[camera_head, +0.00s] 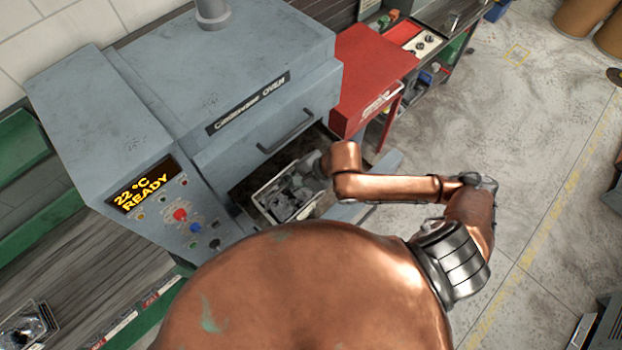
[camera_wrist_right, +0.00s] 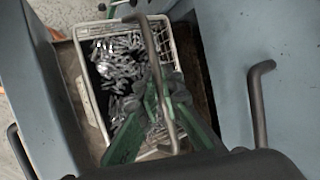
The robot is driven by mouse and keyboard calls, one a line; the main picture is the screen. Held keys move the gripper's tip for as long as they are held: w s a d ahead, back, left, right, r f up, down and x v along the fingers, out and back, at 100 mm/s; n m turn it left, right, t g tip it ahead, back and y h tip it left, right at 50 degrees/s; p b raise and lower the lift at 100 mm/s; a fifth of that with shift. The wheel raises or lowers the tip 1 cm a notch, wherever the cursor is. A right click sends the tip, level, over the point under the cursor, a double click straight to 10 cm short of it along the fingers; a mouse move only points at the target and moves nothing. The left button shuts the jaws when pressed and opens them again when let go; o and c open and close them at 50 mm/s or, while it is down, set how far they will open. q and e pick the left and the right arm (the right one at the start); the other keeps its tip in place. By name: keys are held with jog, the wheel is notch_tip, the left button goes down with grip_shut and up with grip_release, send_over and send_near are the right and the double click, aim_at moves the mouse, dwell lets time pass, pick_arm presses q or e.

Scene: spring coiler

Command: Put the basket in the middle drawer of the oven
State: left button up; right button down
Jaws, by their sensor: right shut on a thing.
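The grey oven (camera_head: 262,85) is at the left in the head view, with an open drawer (camera_head: 240,188) below a closed front with a handle. The wire basket (camera_head: 272,216) of small metal parts is in or just over this drawer; I cannot tell whether it touches the floor. It also shows in the right wrist view (camera_wrist_right: 85,85), with its handle (camera_wrist_right: 150,45) arching over it. My right gripper (camera_wrist_right: 157,88), with green fingers, is shut on the basket handle. In the head view my arm hides most of this gripper. My left gripper is not in view.
A control panel (camera_head: 165,195) reading "22 °C READY" is left of the drawer. A red cabinet (camera_head: 370,75) stands behind and right of the drawer. Drawer handles (camera_wrist_right: 257,100) show close beside the basket in the wrist view. The floor at the right is mostly clear.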

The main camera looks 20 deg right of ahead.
jog(key=d+b, duration=0.1)
jog(key=w+d+f+b, duration=0.1)
jog(key=d, duration=0.1)
jog(key=w+d+f, duration=0.1)
jog(key=shift+d+f+b, duration=0.25)
jog(key=shift+b, duration=0.15)
jog(key=shift+w+d+f+p, duration=0.1)
jog(key=shift+w+d+p, duration=0.25)
jog(key=shift+d+p, duration=0.3)
jog(key=d+f, duration=0.1)
jog(key=f, duration=0.1)
jog(key=w+d+f, duration=0.1)
jog(key=d+f, duration=0.1)
jog(key=shift+w+d+f+p, duration=0.15)
jog(key=shift+d+p, duration=0.05)
jog(key=shift+p, duration=0.1)
pick_arm(q)
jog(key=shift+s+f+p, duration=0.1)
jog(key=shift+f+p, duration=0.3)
jog(key=shift+p, duration=0.15)
pick_arm(e)
jog(key=f, duration=0.3)
jog(key=d+f, duration=0.1)
jog(key=shift+w+d+f, duration=0.1)
jog(key=shift+w+f, duration=0.2)
jog(key=shift+f, duration=0.1)
